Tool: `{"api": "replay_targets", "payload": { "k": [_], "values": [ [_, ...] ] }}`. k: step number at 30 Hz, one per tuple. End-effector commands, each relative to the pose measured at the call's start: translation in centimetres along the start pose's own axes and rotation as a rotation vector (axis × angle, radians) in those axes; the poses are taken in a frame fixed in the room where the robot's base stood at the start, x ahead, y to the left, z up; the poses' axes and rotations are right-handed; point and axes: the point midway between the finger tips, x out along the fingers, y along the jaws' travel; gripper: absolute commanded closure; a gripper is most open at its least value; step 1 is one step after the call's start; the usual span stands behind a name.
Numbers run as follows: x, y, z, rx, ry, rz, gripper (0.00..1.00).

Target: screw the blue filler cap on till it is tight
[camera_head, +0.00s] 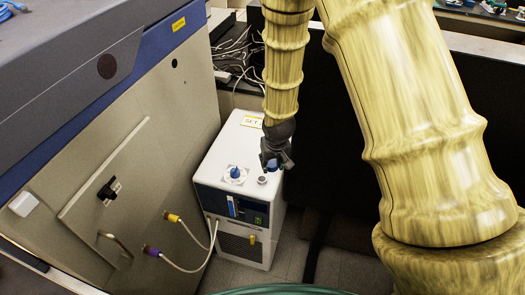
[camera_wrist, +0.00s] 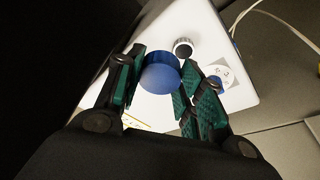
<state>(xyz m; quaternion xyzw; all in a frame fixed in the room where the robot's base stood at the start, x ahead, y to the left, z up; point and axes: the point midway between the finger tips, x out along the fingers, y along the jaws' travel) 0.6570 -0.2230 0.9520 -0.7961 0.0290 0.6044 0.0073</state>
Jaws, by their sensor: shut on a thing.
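The blue filler cap (camera_wrist: 160,77) is between the two green-padded fingers of my gripper (camera_wrist: 163,84) in the wrist view. My gripper (camera_head: 277,160) is shut on it and holds it over the top of the white chiller box (camera_head: 222,152). In the head view the cap (camera_head: 271,164) shows as a small blue patch at the fingertips. The round filler neck (camera_head: 262,179) stands uncovered on the box top, just below and left of my gripper. In the wrist view the neck (camera_wrist: 183,47) appears beyond the cap, apart from it.
A blue dial on a white plate (camera_head: 235,173) sits left of the neck. A large grey cabinet (camera_head: 130,150) stands close on the left. Pale hoses (camera_head: 190,240) hang in front of the box. Cables (camera_head: 235,55) lie behind it. A dark panel (camera_head: 340,130) is on the right.

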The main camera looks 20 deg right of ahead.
Motion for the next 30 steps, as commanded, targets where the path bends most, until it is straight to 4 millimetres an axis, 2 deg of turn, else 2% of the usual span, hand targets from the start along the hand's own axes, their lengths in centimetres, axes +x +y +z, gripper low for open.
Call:
{"api": "replay_targets", "payload": {
  "k": [1, 3, 9, 24, 30],
  "values": [
    [-0.6, -0.8, -0.3, -0.014, -0.003, -0.005, 1.0],
    [-0.4, -1.7, -0.6, -0.025, -0.003, -0.013, 1.0],
    [0.0, -3.1, -0.7, -0.041, -0.004, -0.025, 1.0],
    [0.1, -3.2, -0.6, -0.041, -0.007, -0.021, 1.0],
    [1.2, -3.2, -0.2, -0.041, -0.007, -0.021, 1.0]
  ]
}}
